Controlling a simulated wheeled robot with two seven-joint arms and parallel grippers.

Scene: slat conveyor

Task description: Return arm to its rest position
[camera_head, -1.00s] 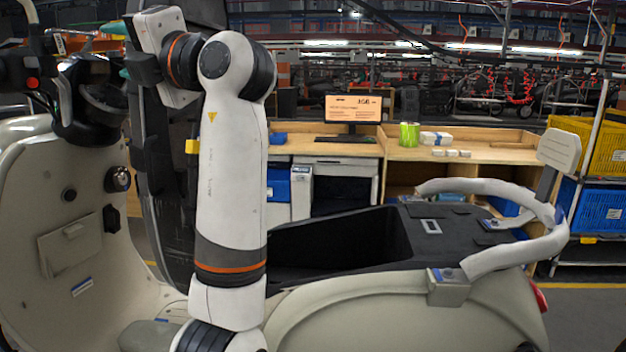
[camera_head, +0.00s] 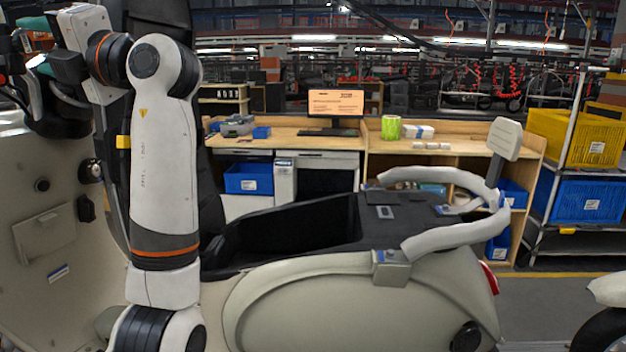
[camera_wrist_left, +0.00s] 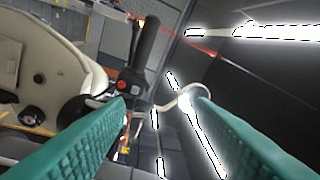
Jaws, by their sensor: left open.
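My left gripper (camera_head: 33,42) is at the upper left of the head view, beside the handlebar area of a cream scooter (camera_head: 330,300). In the left wrist view its two teal fingers (camera_wrist_left: 160,98) are spread apart, with nothing held between them. A black handlebar grip (camera_wrist_left: 145,45) with a red button lies beyond the fingertips; I cannot tell the exact distance. My left arm stands bent in front of the scooter and hides part of it. My right gripper is not in view.
The scooter's black seat well (camera_head: 290,232) and padded rear rail (camera_head: 440,178) are right of my arm. Behind stand a wooden workbench (camera_head: 250,141) with a monitor (camera_head: 335,103) and a rack with a yellow crate (camera_head: 575,135) and blue crate (camera_head: 590,197). Another vehicle's wheel (camera_head: 603,330) shows at lower right.

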